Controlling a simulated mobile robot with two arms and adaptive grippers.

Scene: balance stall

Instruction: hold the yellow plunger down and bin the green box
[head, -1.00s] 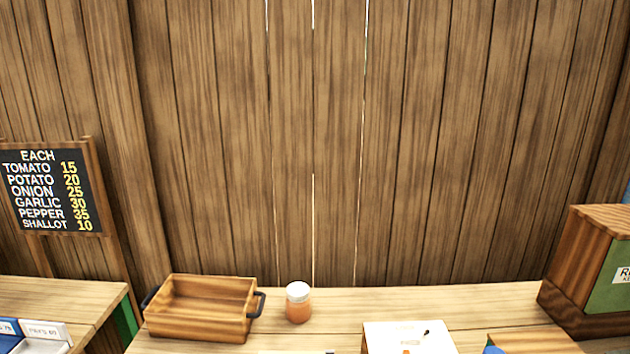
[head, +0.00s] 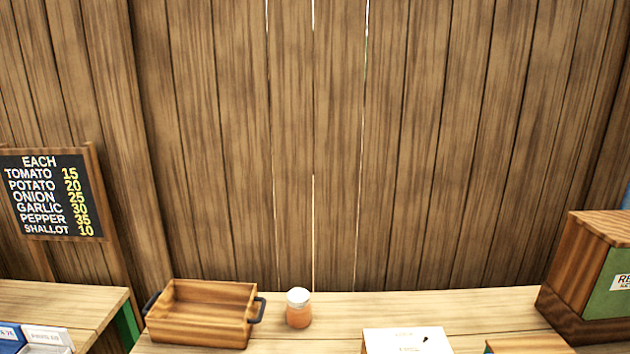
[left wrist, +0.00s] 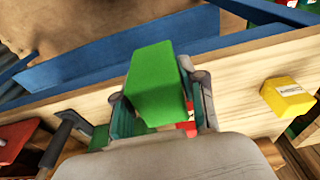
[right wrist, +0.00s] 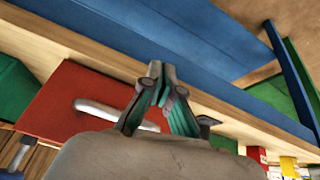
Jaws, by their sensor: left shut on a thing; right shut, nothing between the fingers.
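My left gripper (left wrist: 160,100) is shut on a green box (left wrist: 153,80) in the left wrist view, with a finger on either side of it. A yellow block-like piece with a white label (left wrist: 288,97) is on the pale wooden ledge to its right. I cannot tell whether this is the plunger. A small yellow piece (right wrist: 289,166) also shows at the lower right of the right wrist view. My right gripper (right wrist: 160,80) is shut and empty, above a red panel with a grey handle (right wrist: 62,105). Neither gripper is in the head view. No bin is clearly identifiable.
On the back counter stand a wooden tray with dark handles (head: 205,335), an orange jar with a white lid (head: 298,308) and a white box (head: 408,342). A wooden case with a green panel (head: 580,280) is at the right. A price board (head: 50,195) is at the left.

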